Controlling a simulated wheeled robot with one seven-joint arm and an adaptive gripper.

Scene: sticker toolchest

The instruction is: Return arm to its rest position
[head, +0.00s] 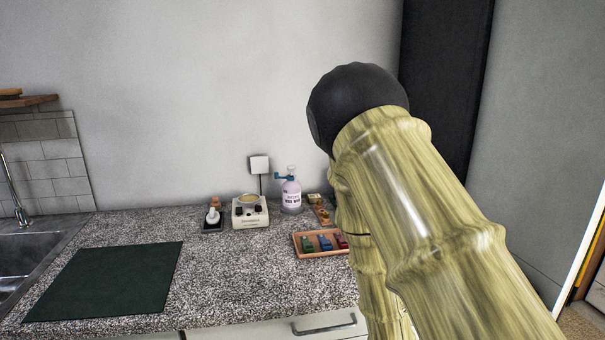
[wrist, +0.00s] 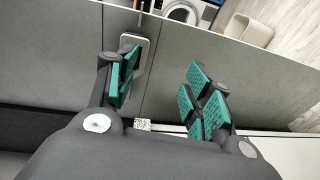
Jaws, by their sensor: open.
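My arm shows large in the head view as pale, wood-grained links with a black rounded joint (head: 358,95); it rises over the right side of the counter. My gripper is not visible in the head view. In the wrist view my gripper (wrist: 160,92) is open, its green-padded fingers well apart with nothing between them. Behind the fingers are grey panels and a white-framed fitting (wrist: 132,55).
The granite counter (head: 225,270) holds a dark green mat (head: 105,281), a cream device (head: 250,212), a lilac bottle (head: 291,195) and a wooden tray (head: 322,254) with coloured items, partly behind my arm. A sink (head: 30,262) is at left. A grey wall panel (head: 535,130) stands at right.

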